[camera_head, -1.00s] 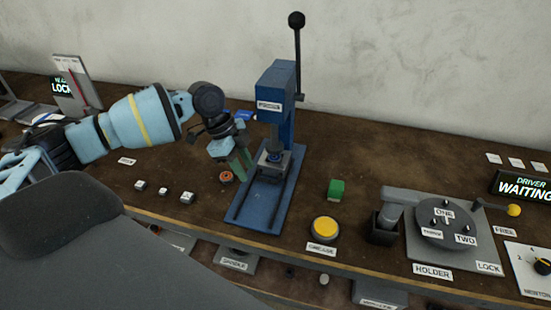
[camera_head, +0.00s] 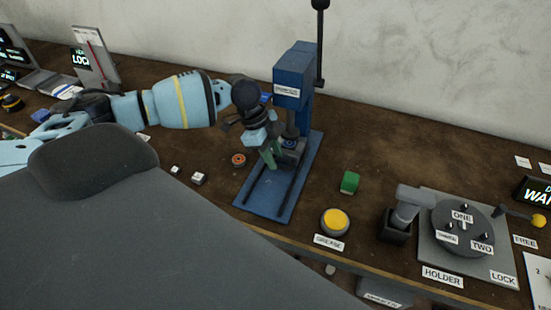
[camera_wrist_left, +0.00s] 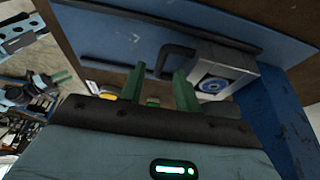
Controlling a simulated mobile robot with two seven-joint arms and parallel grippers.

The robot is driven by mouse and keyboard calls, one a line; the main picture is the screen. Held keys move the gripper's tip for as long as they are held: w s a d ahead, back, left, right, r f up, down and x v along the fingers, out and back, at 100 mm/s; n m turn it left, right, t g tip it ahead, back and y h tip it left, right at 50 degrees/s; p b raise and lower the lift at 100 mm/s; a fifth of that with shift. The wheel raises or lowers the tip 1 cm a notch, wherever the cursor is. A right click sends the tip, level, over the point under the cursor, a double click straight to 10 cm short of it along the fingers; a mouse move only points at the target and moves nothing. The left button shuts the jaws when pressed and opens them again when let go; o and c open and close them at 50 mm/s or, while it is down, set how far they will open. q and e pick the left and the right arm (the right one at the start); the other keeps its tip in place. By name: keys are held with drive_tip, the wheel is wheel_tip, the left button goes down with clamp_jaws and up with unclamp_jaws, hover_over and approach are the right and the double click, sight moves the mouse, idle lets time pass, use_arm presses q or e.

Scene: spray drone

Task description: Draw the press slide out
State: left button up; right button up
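The blue press (camera_head: 297,95) stands upright at the back of the bench on a blue base with two dark rails (camera_head: 267,190). Its grey slide block (camera_head: 291,155) sits under the ram; my gripper partly covers it in the head view. The slide block (camera_wrist_left: 222,75) shows a round blue and white centre in the left wrist view. A dark bent handle (camera_wrist_left: 174,52) sticks out from its side. My left gripper (camera_head: 272,157) has green fingers, which are apart in the left wrist view (camera_wrist_left: 160,72). The handle lies by the fingertips, roughly between them; contact cannot be told. My right gripper is not in view.
An orange-brown ring (camera_head: 239,160) and small pale blocks (camera_head: 198,178) lie left of the base. A green block (camera_head: 350,182), a yellow grease button (camera_head: 335,222) and a round holder (camera_head: 462,223) stand to the right. The bench behind the green block is clear.

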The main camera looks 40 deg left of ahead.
use_arm(q)
drive_tip(key=shift+x, duration=0.95)
clamp_jaws()
